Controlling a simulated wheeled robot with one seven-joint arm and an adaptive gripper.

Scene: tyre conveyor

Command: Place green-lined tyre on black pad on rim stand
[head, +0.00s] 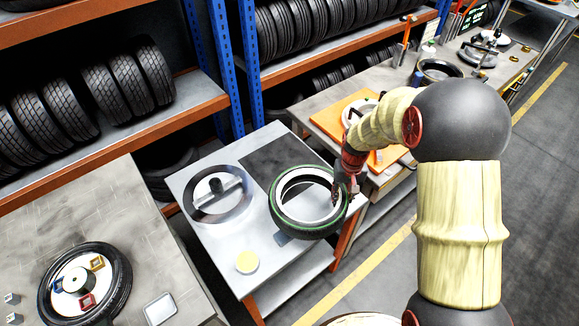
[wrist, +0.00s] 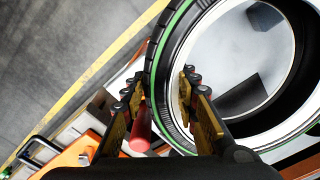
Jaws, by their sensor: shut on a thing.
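The green-lined tyre (head: 310,228) is black with a green line around its sidewall and a pale inner ring. It also shows in the wrist view (wrist: 168,60). My gripper (head: 345,190) is shut on the tyre's right-hand wall, with one finger outside and one inside the ring in the wrist view (wrist: 162,85). The tyre is over the front right of the rim stand (head: 205,258), roughly level; any gap beneath it is hard to judge. The black pad (head: 275,158) lies flat at the stand's back, and the tyre covers part of its near side in the head view.
A grey ring with a hub (head: 215,190) is on the stand's left. Another tyre on a wheel (head: 90,283) is on the left table. A bench with an orange board (head: 345,112) stands behind right. Tyre racks line the back.

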